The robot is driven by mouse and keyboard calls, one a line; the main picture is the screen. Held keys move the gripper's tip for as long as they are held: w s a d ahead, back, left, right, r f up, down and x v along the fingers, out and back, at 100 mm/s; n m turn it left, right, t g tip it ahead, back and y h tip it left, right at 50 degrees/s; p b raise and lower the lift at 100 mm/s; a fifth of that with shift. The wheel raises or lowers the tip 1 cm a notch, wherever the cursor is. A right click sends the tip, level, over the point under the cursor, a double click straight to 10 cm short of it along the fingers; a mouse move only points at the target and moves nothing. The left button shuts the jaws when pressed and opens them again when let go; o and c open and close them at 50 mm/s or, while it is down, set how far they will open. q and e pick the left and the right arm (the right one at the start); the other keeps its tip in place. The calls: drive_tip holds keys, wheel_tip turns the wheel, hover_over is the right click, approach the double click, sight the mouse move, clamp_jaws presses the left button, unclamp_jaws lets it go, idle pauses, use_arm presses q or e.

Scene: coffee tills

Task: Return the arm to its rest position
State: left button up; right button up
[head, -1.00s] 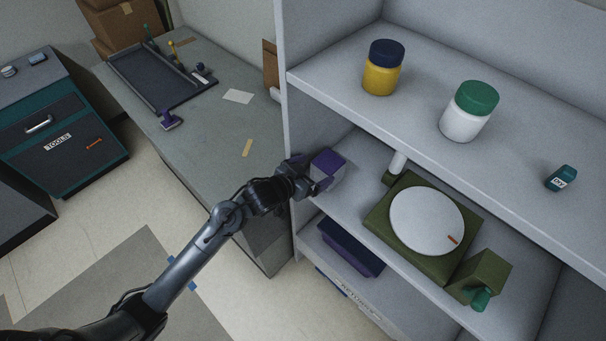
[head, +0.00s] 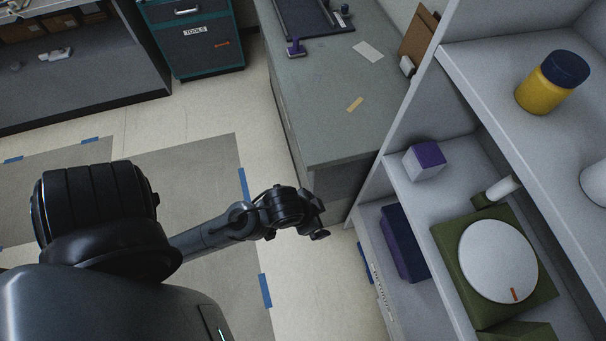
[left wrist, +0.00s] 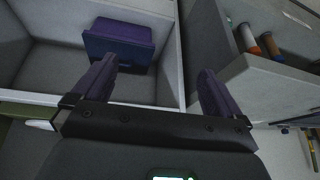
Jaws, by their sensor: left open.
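My left arm reaches in from the left in the head view, and its gripper (head: 318,218) hangs over the floor, left of the white shelf unit. It is clear of the shelves and empty. In the left wrist view the two fingers (left wrist: 158,90) stand wide apart with nothing between them. A purple-topped grey box (head: 425,161) sits on the middle shelf near its left end, apart from the gripper. My right gripper shows in neither view.
The shelf unit (head: 396,166) stands close right of the gripper. A dark purple bin (head: 405,243) sits on the lower shelf; a purple bin also shows in the wrist view (left wrist: 120,40). A green scale with a round white plate (head: 497,260) stands on the middle shelf. The grey counter (head: 330,120) is behind; floor is open leftward.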

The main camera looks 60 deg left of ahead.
use_arm(q)
drive_tip(key=s+g, duration=0.1)
drive_tip(key=s, duration=0.2)
drive_tip(key=shift+s+d, duration=0.1)
drive_tip(key=shift+s, duration=0.3)
wheel_tip(320, 180, up, 18)
drive_tip(key=p, duration=1.7)
drive_tip(key=shift+p, duration=0.4)
